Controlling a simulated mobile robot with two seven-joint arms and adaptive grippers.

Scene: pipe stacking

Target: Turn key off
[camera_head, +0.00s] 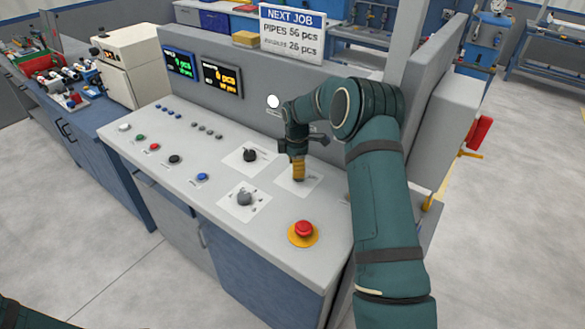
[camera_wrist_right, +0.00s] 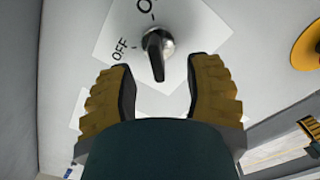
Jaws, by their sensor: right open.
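The key switch (camera_wrist_right: 155,48) has a black handle on a round silver base. It sits on a white label plate (camera_wrist_right: 112,30) marked "OFF" at left, with a second, cut-off marking at the top. The handle's long end points down in the wrist view, toward the space between my fingers. My right gripper (camera_wrist_right: 161,88) is open, with one yellow-padded finger on each side of that space, and nothing is held. In the head view my right gripper (camera_head: 298,172) is over the plate (camera_head: 312,186) and hides the key.
A red emergency button (camera_head: 303,229) on a yellow base is close by at the console's front. A grey knob (camera_head: 244,198) and a black knob (camera_head: 250,155) sit to the left. The raised back panel (camera_head: 335,85) with displays stands behind the console.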

